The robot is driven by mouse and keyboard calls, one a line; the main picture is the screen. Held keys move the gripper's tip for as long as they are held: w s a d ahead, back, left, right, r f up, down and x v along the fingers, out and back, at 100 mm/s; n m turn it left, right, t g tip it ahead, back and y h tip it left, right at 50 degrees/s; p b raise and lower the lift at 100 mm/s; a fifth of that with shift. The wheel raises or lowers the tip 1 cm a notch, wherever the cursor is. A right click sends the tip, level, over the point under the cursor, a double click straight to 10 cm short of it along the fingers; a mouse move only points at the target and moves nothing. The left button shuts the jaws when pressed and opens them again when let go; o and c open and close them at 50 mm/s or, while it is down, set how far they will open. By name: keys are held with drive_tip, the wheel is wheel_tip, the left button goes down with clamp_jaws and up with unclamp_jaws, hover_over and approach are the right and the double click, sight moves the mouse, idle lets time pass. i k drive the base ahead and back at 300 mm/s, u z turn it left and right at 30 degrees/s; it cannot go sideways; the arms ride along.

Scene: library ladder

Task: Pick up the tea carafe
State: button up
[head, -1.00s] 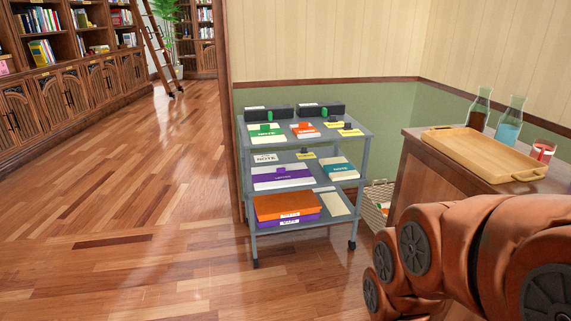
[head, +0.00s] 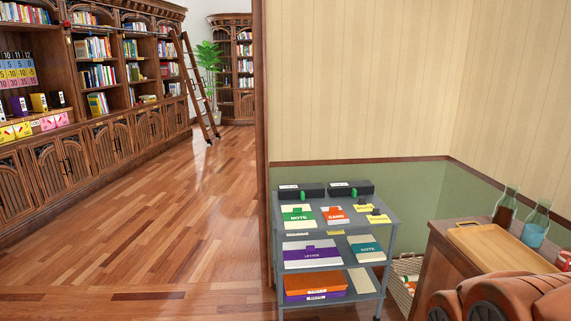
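Two glass carafes stand at the right on the wooden cabinet top. The one with dark brown liquid, which looks like the tea carafe (head: 504,211), is behind the wooden tray (head: 487,245). The other carafe, with blue liquid (head: 535,229), stands just right of it and is partly behind the tray. Both are upright. Part of my arm shows at the bottom right, in front of the cabinet. My gripper is out of the picture.
A grey cart (head: 392,225) with notebooks and boxes stands left of the wooden cabinet (head: 436,266). A wicker basket (head: 406,267) sits between them. A red item (head: 564,259) is cut off at the right edge. Bookshelves (head: 92,135) and a ladder (head: 196,85) stand beyond open wood floor.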

sight(506, 208)
drive_tip(key=z, duration=1.25)
